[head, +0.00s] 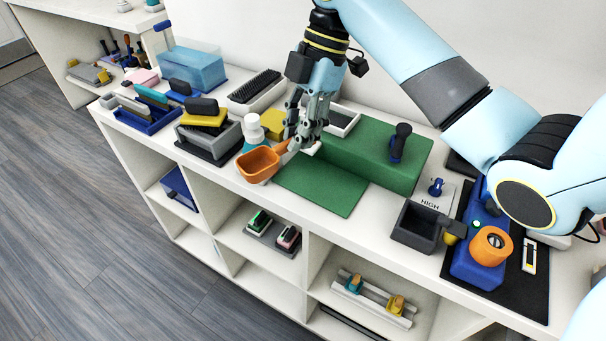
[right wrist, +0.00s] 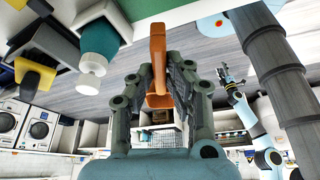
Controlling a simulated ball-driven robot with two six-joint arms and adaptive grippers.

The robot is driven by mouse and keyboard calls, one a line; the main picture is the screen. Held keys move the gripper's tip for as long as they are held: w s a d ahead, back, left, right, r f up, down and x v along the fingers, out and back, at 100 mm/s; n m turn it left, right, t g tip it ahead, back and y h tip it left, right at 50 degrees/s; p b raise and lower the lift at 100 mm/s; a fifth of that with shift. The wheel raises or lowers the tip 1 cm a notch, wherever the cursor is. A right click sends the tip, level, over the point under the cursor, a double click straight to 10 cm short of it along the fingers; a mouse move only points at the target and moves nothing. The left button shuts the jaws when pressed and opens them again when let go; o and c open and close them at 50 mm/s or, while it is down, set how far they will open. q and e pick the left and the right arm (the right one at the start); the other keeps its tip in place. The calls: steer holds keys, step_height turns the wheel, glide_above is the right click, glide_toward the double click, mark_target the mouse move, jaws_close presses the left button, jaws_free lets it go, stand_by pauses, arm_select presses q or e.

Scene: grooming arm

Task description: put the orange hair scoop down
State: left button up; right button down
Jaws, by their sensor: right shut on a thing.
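The orange hair scoop (head: 258,166) is in the head view near the counter's front edge, its bowl facing up and to the left of the green mat. My right gripper (head: 299,146) is shut on its handle. The right wrist view shows the orange handle (right wrist: 158,62) between the fingers (right wrist: 160,88). I cannot tell whether the bowl touches the counter or hangs just above it. My left gripper (right wrist: 232,82) appears small in the right wrist view, apart from the scoop; its jaw state is unclear.
The green mat (head: 318,187) is bare in front of a green block (head: 375,158). A white and teal bottle (head: 253,131) stands close behind the scoop. A grey bin with a yellow-and-black brush (head: 207,137) is to the left. A dark open box (head: 416,226) stands right.

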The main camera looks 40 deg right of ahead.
steer(key=d+n, duration=0.1)
steer(key=n, duration=0.1)
steer(key=d+n+g, duration=0.1)
steer(key=shift+w+d+r, duration=0.3)
steer(key=shift+w, duration=0.05)
steer(key=shift+s+d+n, duration=0.1)
steer(key=shift+d+n, duration=0.2)
steer(key=shift+n, duration=0.1)
steer(key=shift+d+f, duration=0.15)
steer(key=shift+f, duration=0.1)
step_height(320, 180, down, 3)
steer(key=b, duration=0.3)
step_height(320, 180, down, 6)
steer(key=shift+f, duration=0.25)
arm_select(q)
steer(key=f, duration=0.2)
steer(key=s+a, duration=0.1)
steer(key=shift+f, duration=0.4)
arm_select(e)
steer(key=c, duration=1.3)
jaws_free()
